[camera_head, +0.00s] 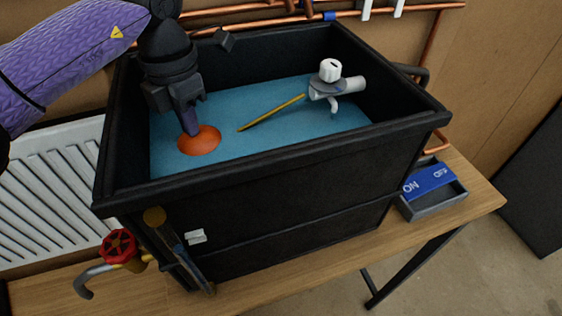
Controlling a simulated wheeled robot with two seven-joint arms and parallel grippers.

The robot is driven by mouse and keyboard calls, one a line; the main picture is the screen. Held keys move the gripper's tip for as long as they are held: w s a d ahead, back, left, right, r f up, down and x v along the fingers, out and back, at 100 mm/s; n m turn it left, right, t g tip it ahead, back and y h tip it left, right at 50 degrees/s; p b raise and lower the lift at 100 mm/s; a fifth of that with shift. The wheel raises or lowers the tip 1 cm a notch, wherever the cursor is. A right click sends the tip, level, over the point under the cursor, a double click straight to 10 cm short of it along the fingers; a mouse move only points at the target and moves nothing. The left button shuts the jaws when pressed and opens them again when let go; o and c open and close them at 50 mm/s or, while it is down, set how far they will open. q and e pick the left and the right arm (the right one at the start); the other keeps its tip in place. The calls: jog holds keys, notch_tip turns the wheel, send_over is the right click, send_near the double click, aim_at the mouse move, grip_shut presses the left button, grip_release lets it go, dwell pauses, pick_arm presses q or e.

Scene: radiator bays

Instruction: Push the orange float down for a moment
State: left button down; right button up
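The orange float (199,141) sits at the surface of the blue water (290,115) in the left part of a black tank (275,158). Only its upper part shows. My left gripper (189,124) points down from above, with its fingertips at the float's top and seemingly touching it. Its fingers look close together, with nothing seen between them. A yellow rod (271,113) lies over the water between the float and a white valve (331,72) on the right wall. My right gripper is not in view.
The tank stands on a wooden bench (462,190). A red handwheel (118,244) is at the front left. Copper pipes (262,18) run behind. A white radiator (50,190) is at the left.

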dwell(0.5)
pick_arm(q)
jog(key=shift+r+p, duration=1.8)
jog(key=shift+r, duration=0.5)
notch_tip(320, 180, up, 4)
jog(key=p, duration=0.3)
jog(key=shift+r+p, duration=0.25)
jog(key=shift+p, duration=0.05)
notch_tip(320, 180, up, 4)
jog(key=p, duration=0.3)
jog(key=shift+r+p, duration=0.25)
jog(key=shift+p, duration=0.1)
